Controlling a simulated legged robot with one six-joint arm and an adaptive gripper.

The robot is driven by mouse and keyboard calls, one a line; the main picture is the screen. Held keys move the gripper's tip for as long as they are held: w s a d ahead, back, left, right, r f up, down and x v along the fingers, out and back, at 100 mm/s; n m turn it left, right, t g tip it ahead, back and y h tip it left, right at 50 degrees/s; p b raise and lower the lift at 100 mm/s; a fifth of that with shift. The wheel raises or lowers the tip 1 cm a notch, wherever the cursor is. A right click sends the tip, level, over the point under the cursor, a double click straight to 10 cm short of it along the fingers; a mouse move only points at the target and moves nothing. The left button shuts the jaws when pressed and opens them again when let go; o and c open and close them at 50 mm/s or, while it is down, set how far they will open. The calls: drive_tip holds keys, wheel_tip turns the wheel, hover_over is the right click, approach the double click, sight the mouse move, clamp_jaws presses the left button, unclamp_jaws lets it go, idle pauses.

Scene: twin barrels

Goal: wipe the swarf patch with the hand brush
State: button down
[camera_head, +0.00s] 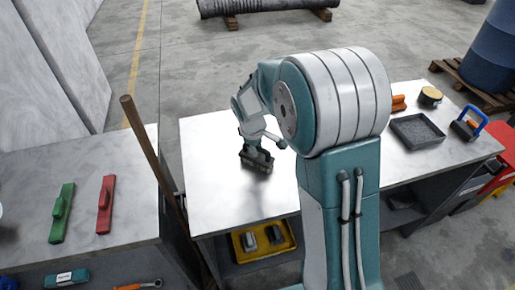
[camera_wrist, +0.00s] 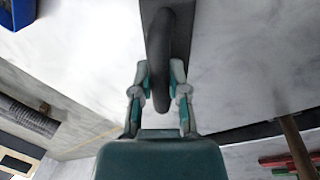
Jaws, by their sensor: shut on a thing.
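My gripper (camera_head: 257,147) is over the bare left part of the pale middle bench (camera_head: 215,140). It is shut on the handle of a dark hand brush (camera_head: 257,164), whose dark block is at or just above the bench top; the gap cannot be judged. In the wrist view, my gripper's fingers (camera_wrist: 162,82) close around the brush's dark curved handle (camera_wrist: 161,40). The brush's bristles are hidden. I see no clear swarf patch; my arm hides part of the bench.
At right stand a dark tray (camera_head: 418,131), a round yellow-topped item (camera_head: 430,96) and a blue-handled tool (camera_head: 468,123). The left bench holds green (camera_head: 62,212) and red (camera_head: 105,204) handled blocks. A wooden pole (camera_head: 150,150) leans between benches. A yellow tray (camera_head: 264,240) sits below.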

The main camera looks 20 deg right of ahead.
drive_tip(key=shift+r, duration=3)
drive_tip(key=shift+r, duration=0.1)
drive_tip(key=shift+r, duration=1.4)
